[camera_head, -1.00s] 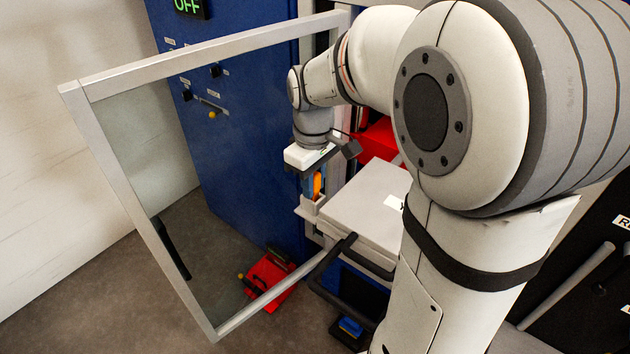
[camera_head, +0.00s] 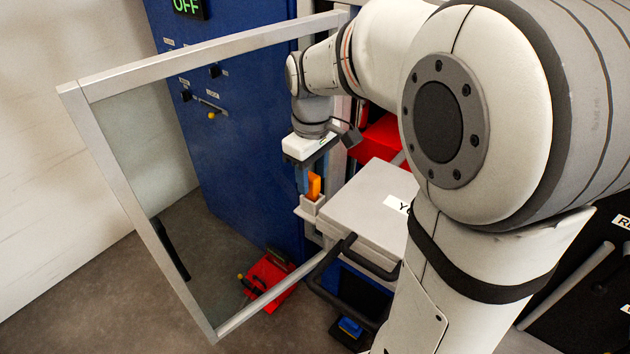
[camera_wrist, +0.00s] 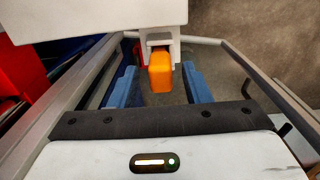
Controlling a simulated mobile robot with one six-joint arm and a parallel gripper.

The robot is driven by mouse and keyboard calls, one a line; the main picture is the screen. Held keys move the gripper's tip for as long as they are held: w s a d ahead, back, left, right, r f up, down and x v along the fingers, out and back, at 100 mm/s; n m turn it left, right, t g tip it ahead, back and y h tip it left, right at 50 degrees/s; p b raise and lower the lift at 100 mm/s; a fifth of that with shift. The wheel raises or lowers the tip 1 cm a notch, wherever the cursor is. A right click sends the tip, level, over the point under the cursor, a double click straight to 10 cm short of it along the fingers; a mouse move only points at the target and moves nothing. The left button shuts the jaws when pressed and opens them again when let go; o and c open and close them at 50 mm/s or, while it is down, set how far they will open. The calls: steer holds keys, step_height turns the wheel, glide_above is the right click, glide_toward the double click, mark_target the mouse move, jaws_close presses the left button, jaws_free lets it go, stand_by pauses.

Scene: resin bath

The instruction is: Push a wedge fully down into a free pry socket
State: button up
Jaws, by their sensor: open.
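An orange wedge (camera_head: 314,186) stands in a small pale holder (camera_head: 309,208) beside the grey lid. Its lower end is hidden by the holder. In the wrist view the wedge (camera_wrist: 160,74) shows between and beyond the two blue fingers of my gripper (camera_wrist: 159,84), with a gap on each side. My gripper (camera_head: 304,179) is open and empty, just above and left of the wedge in the head view. I cannot make out a free pry socket or whether the wedge is seated in one.
An open glass door with a pale frame (camera_head: 72,100) stands left of my arm. A grey lid (camera_head: 365,198) with a dark handle lies right of the holder. A blue cabinet (camera_head: 235,150) is behind. A red object (camera_head: 268,278) is on the floor.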

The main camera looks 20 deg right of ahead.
step_height(320, 180, up, 9)
steer(key=shift+r, duration=0.2)
stand_by(0.3)
